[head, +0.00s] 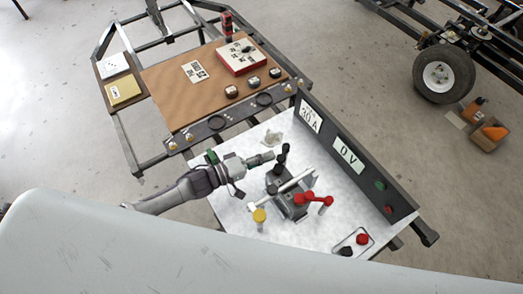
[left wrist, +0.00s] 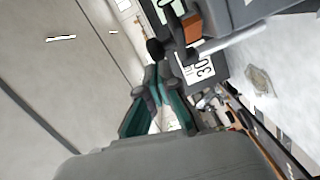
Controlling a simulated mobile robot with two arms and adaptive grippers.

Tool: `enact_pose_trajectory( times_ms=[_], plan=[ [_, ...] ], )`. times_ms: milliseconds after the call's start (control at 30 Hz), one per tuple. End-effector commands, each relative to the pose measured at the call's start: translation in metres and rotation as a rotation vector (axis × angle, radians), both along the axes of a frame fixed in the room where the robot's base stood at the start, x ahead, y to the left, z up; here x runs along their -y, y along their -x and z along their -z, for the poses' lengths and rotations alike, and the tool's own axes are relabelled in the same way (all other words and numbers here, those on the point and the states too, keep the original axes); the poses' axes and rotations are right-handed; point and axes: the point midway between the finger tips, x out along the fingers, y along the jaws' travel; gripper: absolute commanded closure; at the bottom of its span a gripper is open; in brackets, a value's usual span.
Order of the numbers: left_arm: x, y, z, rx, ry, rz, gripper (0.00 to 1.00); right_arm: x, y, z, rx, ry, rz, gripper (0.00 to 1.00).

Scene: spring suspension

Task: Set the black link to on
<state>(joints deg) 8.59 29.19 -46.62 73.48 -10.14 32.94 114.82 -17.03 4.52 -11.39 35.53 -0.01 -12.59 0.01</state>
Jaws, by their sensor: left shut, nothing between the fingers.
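The black link (head: 282,158) is a dark handle with round knobs on the grey unit (head: 287,197) on the white panel. It stands up at the unit's upper end. In the left wrist view, a black knob (left wrist: 155,48) shows just beyond my fingertips. My left gripper (head: 270,156) is shut and empty, close beside the black link on its left; I cannot tell whether they touch. In the left wrist view, the gripper's (left wrist: 157,76) fingers are together. My right gripper is not in view.
A light rod (head: 295,183) crosses the unit. A dark upright board (head: 350,160) reads 30 A and 0 V. A brown board (head: 200,97) lies behind.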

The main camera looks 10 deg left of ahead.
Motion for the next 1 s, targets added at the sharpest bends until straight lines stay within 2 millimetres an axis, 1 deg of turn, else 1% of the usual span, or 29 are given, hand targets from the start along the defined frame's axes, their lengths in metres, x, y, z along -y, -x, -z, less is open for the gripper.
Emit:
enact_pose_trajectory(
  times_ms=[200, 667, 767, 867, 1000],
  plan=[
    [0.004, 0.003, 0.000, 0.000, 0.000, 0.000, 1.00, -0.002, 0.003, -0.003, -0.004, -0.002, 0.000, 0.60],
    [0.005, 0.003, 0.000, 0.000, 0.001, 0.000, 1.00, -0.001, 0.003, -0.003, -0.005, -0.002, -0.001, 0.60],
    [0.005, 0.004, 0.000, 0.000, 0.001, 0.000, 1.00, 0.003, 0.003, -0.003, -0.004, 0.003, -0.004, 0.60],
    [0.000, 0.007, 0.000, -0.001, 0.001, 0.000, 1.00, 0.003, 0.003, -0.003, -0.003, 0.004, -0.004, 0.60],
    [-0.018, 0.020, 0.000, -0.003, -0.003, -0.001, 1.00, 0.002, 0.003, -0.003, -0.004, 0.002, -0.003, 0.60]
  ],
)
